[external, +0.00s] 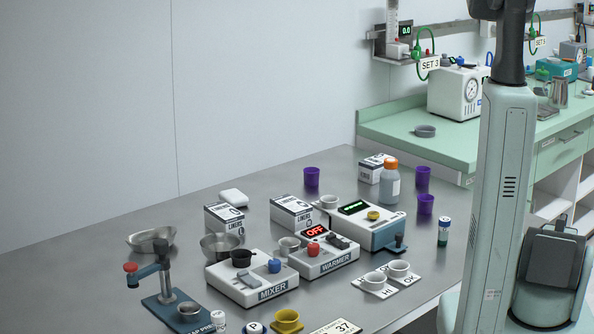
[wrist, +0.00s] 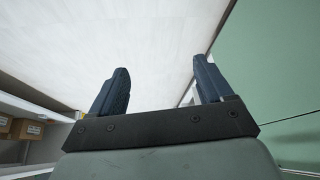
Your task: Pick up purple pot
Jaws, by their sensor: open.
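Three purple pots show in the external view. One purple pot (external: 312,177) stands alone at the back middle of the steel table. A second purple pot (external: 422,176) stands at the back right, behind a third purple pot (external: 426,205) near the table's right edge. My gripper (wrist: 160,80) shows in the wrist view with its two dark blue fingers wide apart and nothing between them. It is out of the picture in the external view, so its distance from the pots cannot be told. No pot shows in the wrist view.
A dark green vial (external: 444,232) stands in front of the third pot. The mixer (external: 250,281), warmer (external: 322,259) and liners boxes (external: 291,213) crowd the middle. The table's back left is clear.

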